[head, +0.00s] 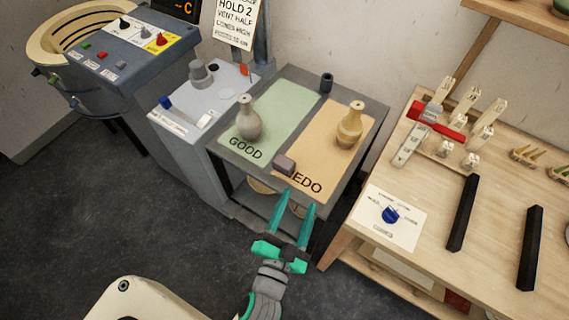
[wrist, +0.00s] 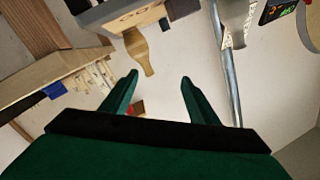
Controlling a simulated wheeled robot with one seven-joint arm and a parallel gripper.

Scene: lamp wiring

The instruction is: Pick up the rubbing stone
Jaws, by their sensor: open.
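The rubbing stone appears to be the small grey-brown block (head: 284,163) in the head view. It lies at the front edge of the grey table, between the green GOOD area and the tan REDO area, partly over the REDO lettering. My gripper (head: 297,202) is just in front of that edge, nearer the camera than the block, with its two green fingers apart and pointing toward the table. In the wrist view the fingers (wrist: 160,76) are spread with nothing between them.
A grey vase (head: 249,119) stands on the green area and a tan vase (head: 350,125) on the tan area. A small dark cup (head: 326,82) is at the back edge. A wooden bench (head: 415,240) stands right; a grey machine (head: 190,130) stands left.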

